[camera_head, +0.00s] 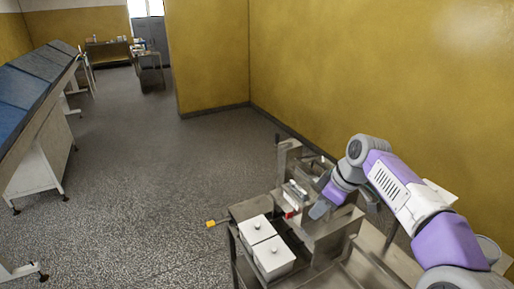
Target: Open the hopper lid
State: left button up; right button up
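A metal machine (330,238) stands at the lower right, with an upright metal post at its back. Two white boxes with knobbed lids, a rear one (256,229) and a front one (273,260), sit side by side on its left part; both lids look closed. I cannot tell for sure which part is the hopper lid. My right gripper (318,209) is over the machine, to the right of the white boxes and beside a small part with a red spot (290,213). Its fingers are too small to tell whether they are open or touching anything. My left gripper is out of view.
A yellow-tipped part (211,223) sticks out left of the machine. A yellow wall (380,70) stands behind it. A long table with a blue top (30,85) runs along the left. The grey speckled floor (150,180) between is clear. A white bowl (488,248) is at the right.

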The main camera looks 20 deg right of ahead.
aim_at(320, 165)
jog(key=u, duration=0.25)
jog(key=i, duration=1.05)
jog(key=z, duration=0.8)
jog(key=i, duration=0.5)
jog(key=z, duration=0.4)
